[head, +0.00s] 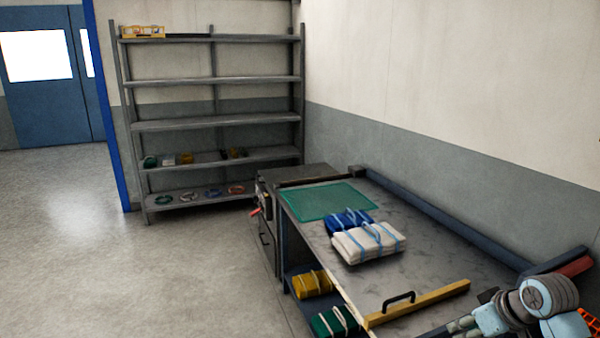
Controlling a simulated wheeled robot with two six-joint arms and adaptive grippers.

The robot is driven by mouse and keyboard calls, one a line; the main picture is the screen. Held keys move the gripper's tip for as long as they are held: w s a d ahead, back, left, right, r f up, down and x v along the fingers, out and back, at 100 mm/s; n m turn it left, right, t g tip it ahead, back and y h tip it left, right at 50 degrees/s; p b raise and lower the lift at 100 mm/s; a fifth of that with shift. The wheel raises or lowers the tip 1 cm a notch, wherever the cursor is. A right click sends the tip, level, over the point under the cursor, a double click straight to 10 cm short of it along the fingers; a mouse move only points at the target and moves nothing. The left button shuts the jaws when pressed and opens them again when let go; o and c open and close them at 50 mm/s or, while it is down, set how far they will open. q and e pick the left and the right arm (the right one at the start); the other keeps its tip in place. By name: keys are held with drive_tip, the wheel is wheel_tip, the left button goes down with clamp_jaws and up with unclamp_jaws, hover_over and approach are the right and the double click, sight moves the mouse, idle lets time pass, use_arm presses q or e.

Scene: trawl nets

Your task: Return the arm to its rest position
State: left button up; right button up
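My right arm comes in at the lower right corner, with pale blue and grey joints. Its end, where my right gripper (464,324) seems to be, lies low over the near part of the workbench (425,268). The fingers are too small and dark to tell whether they are open or shut. I see nothing clearly held there. My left arm and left gripper are not in view.
On the bench lie a green net (328,201), a blue bundle (347,219), a white strapped bundle (368,243) and a yellow bar with black handle (418,303). Yellow (312,284) and green bundles (334,322) sit below. A shelf rack (215,122) stands behind; left floor is clear.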

drive_tip(key=w+d+f+m+t+h, duration=0.3)
drive_tip(key=w+d+f, duration=0.3)
drive_tip(key=f, duration=0.3)
drive_tip(key=s+a+f+g, duration=0.1)
drive_tip(key=s+f, duration=0.4)
drive_tip(key=f, duration=0.5)
drive_tip(key=s+a+f+g, duration=0.1)
drive_tip(key=s+f, duration=0.4)
drive_tip(key=f, duration=0.6)
drive_tip(key=s+a+f+g, duration=0.1)
drive_tip(key=s+a+f, duration=0.3)
drive_tip(key=s+f, duration=0.45)
drive_tip(key=s+a+f+g, duration=0.1)
drive_tip(key=s+a+f, duration=0.35)
drive_tip(key=s, duration=0.65)
drive_tip(key=s+a+f+g, duration=0.2)
drive_tip(key=s+a+f, duration=0.1)
drive_tip(key=s, duration=0.7)
drive_tip(key=s+a+f+g+y, duration=0.1)
drive_tip(key=s+a+f, duration=0.2)
drive_tip(key=s, duration=0.8)
drive_tip(key=shift+a+n+g, duration=0.3)
drive_tip(key=shift+a+g, duration=0.1)
drive_tip(key=shift+a, duration=0.1)
